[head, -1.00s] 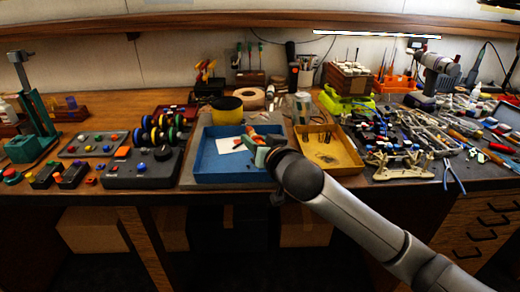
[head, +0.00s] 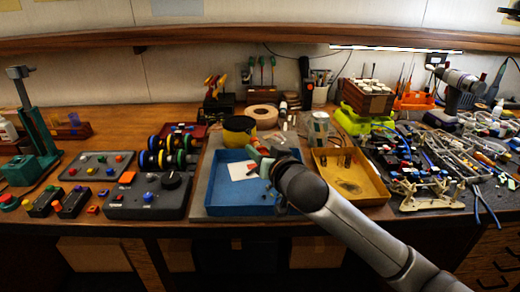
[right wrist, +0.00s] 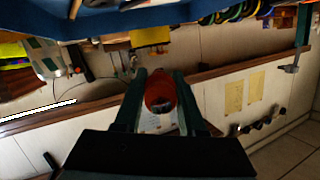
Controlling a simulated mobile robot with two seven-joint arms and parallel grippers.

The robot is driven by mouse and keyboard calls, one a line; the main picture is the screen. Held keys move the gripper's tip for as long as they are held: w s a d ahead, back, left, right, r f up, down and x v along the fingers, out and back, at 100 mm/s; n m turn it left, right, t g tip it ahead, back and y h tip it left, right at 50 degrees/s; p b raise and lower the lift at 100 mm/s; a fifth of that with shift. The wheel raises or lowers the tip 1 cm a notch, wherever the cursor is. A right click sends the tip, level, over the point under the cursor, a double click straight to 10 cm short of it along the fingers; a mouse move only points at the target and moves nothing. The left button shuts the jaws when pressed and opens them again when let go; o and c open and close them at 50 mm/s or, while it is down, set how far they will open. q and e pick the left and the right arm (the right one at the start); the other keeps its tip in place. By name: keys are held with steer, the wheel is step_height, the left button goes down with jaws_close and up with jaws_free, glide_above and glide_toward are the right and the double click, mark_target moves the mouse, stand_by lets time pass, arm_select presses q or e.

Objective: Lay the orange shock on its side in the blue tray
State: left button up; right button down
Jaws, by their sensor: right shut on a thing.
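The blue tray (head: 222,210) lies on the bench in the middle of the head view, with a white sheet (head: 243,171) in it. My right gripper (head: 259,157) is over the tray, with its arm coming in from the lower right. In the right wrist view its two dark green fingers are shut on the orange shock (right wrist: 160,92), which shows as a red-orange rounded end between them. In the head view only a small orange part of the shock (head: 253,142) shows; fingers and wrist hide the rest. My left gripper is out of view.
A yellow tray (head: 372,192) stands close on the right of the blue tray. A black control box (head: 147,198) is on its left. A black-and-yellow round container (head: 239,130) stands behind it. Tools and parts crowd the right side of the bench.

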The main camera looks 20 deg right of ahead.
step_height(320, 180, down, 3)
steer(key=shift+f+b, duration=0.1)
steer(key=shift+b, duration=0.95)
step_height(320, 180, down, 3)
steer(key=shift+r+b, duration=0.15)
steer(key=shift+b, duration=0.6)
steer(key=shift+f, duration=0.25)
steer(key=shift+f+b, duration=0.35)
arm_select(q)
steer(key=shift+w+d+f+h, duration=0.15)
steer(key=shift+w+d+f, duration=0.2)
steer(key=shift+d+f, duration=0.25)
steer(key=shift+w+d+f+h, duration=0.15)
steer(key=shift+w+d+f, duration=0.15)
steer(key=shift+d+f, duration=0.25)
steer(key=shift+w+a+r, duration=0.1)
arm_select(e)
steer(key=shift+c, duration=2)
jaws_free()
